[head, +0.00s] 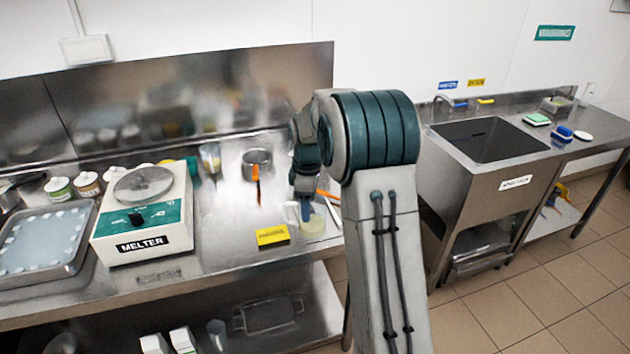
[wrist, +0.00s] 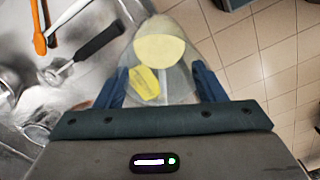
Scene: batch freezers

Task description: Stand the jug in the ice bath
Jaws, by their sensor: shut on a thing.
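The jug (head: 315,224) is clear with pale yellow contents; it shows near the counter's front edge in the head view. My gripper (head: 305,206) is shut on the jug, partly hidden by my arm in the head view. I cannot tell whether the jug's base touches the counter. The ice bath appears to be the steel tray (head: 82,254) with pale blue, lumpy contents at the far left, well away from my gripper.
The white and green melter (head: 145,222) stands between the tray and the jug. A yellow block (head: 272,236), a steel pot (head: 257,164) and orange-handled tools (head: 327,194) lie around the jug. A sink (head: 488,140) stands at right.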

